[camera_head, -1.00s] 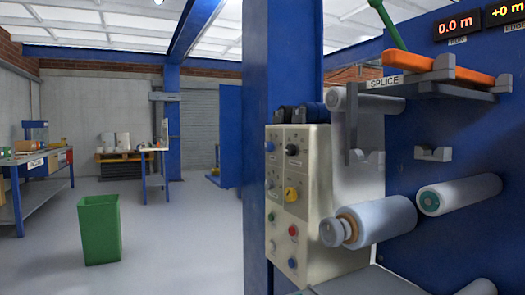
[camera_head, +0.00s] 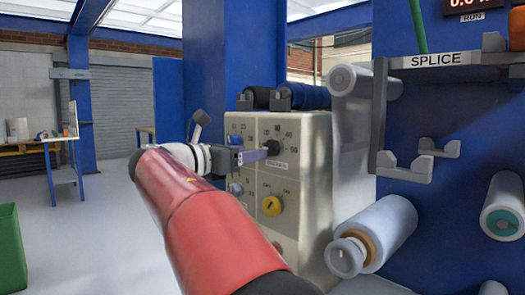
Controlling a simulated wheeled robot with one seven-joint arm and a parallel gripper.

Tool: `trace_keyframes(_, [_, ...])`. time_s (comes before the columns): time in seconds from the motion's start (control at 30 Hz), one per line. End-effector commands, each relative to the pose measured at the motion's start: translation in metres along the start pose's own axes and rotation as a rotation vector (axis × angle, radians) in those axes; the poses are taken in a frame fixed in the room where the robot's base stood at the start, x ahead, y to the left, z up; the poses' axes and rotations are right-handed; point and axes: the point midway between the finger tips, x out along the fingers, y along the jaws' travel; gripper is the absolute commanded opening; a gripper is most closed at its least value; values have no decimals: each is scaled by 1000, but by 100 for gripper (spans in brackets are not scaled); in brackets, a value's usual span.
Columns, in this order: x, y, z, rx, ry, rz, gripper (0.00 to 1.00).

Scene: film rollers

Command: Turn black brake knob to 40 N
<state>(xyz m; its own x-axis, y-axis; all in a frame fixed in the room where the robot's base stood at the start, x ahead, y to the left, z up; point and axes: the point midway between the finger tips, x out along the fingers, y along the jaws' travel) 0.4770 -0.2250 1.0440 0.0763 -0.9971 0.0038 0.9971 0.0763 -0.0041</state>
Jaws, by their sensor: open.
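The black brake knob (camera_head: 273,146) is on the upper part of the beige control panel (camera_head: 308,190). Numbers ring it and a small label (camera_head: 277,164) sits below it. Its pointer direction is too small to tell. My gripper (camera_head: 264,153) is at the panel with its fingers reaching toward the knob from the left. The fingers are open. They overlap the knob's left side in this view, and I cannot tell whether they touch it or straddle it. My gripper and arm hide part of the panel's left side.
A yellow knob (camera_head: 272,206) is below the black one, and a blue knob (camera_head: 236,188) is at the left. A film roller (camera_head: 383,230) juts out right of the panel. A blue post (camera_head: 234,50) rises behind. Open floor lies left, with a green bin (camera_head: 10,250).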

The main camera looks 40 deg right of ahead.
Motion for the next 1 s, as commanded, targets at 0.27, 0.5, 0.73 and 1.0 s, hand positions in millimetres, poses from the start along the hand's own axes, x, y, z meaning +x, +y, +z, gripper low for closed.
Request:
trace_keyframes(0.27, [45,-1,0,2,2,-2,59])
trace_keyframes(0.5, [60,0,-1,4,3,1,59])
trace_keyframes(0.73, [61,0,-1,4,3,2,58])
trace_keyframes(1.0, [60,0,-1,4,3,2,22])
